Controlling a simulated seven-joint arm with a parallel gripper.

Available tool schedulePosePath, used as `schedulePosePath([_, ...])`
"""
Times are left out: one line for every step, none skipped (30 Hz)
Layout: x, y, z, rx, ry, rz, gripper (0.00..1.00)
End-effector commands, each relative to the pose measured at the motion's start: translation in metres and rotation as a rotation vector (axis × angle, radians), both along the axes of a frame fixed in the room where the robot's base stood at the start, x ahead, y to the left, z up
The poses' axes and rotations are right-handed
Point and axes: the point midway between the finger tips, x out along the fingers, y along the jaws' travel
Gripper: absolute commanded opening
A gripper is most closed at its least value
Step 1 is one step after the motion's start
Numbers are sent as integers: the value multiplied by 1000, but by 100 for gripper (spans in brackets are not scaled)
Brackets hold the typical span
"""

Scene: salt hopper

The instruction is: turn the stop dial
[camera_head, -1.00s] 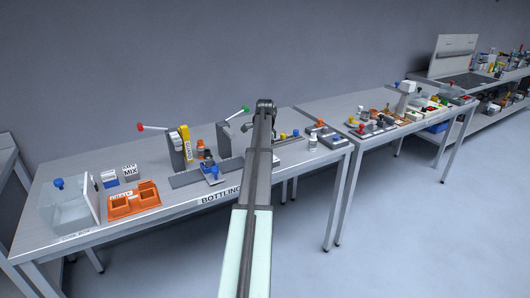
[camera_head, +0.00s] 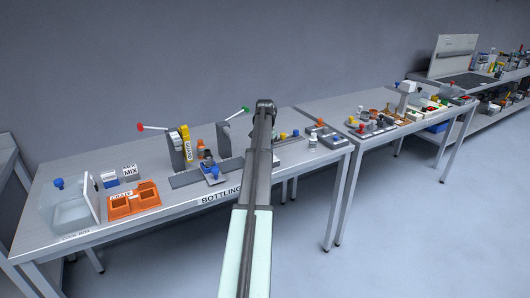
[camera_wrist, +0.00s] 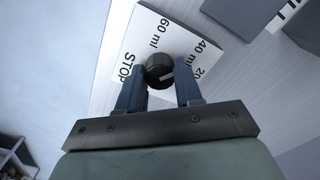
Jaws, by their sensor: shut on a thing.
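The stop dial (camera_wrist: 159,70) is a dark round knob with a pale pointer mark, seen in the wrist view. It sits on a white plate (camera_wrist: 150,33) printed STOP, 60 ml, 40 ml and 20, the last partly hidden. The pale mark points to the right, toward the 20 and 40 ml side. My gripper (camera_wrist: 160,84) is shut on the dial, one blue-grey finger on each side. In the head view my arm (camera_head: 258,190) reaches over the bottling table, and its far end hides the dial.
A second table (camera_head: 390,105) with small items stands to the right.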

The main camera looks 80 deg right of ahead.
Motion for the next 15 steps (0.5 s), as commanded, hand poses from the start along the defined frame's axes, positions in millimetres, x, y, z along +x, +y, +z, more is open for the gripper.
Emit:
schedulePosePath([0,0,0,1,0,25,4])
schedulePosePath([0,0,0,1,0,39,4])
schedulePosePath([0,0,0,1,0,57,4])
schedulePosePath([0,0,0,1,0,68,4])
schedulePosePath([0,0,0,1,0,79,4])
schedulePosePath([0,0,0,1,0,93,4])
schedulePosePath([0,0,0,1,0,100,4])
schedulePosePath([0,0,0,1,0,108,4])
schedulePosePath([0,0,0,1,0,117,4])
schedulePosePath([0,0,0,1,0,122,4])
schedulePosePath([0,0,0,1,0,126,4])
schedulePosePath([0,0,1,1,0,131,4])
schedulePosePath([0,0,1,1,0,133,4])
schedulePosePath([0,0,1,1,0,136,4])
schedulePosePath([0,0,1,1,0,138,4])
